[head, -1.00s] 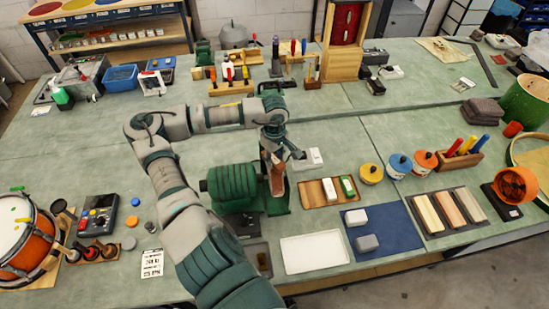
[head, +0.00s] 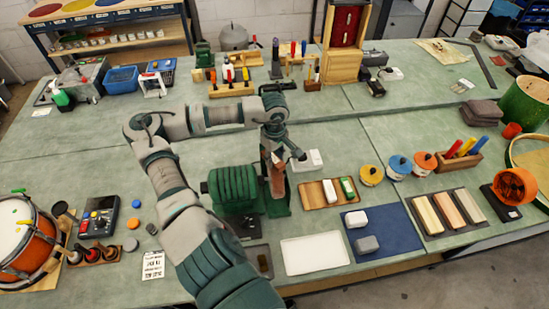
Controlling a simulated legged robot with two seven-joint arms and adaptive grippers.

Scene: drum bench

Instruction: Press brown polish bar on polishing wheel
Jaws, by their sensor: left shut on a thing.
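The green polishing machine (head: 233,187) stands on the bench near the middle. Its brown-tan wheel (head: 278,184) shows nearly edge-on at the right end. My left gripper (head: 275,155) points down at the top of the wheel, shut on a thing. The brown polish bar is too small and too covered by the gripper to make out clearly; whether it touches the wheel I cannot tell. A wooden tray (head: 312,196) right of the machine holds a white bar (head: 329,191) and a green-and-white bar (head: 348,187). My right gripper is out of view.
A white tray (head: 315,254) and a blue mat (head: 388,242) with two grey-white blocks lie in front. Lidded tins (head: 371,174) stand to the right. A drum (head: 22,240) and a control box (head: 98,218) are at left.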

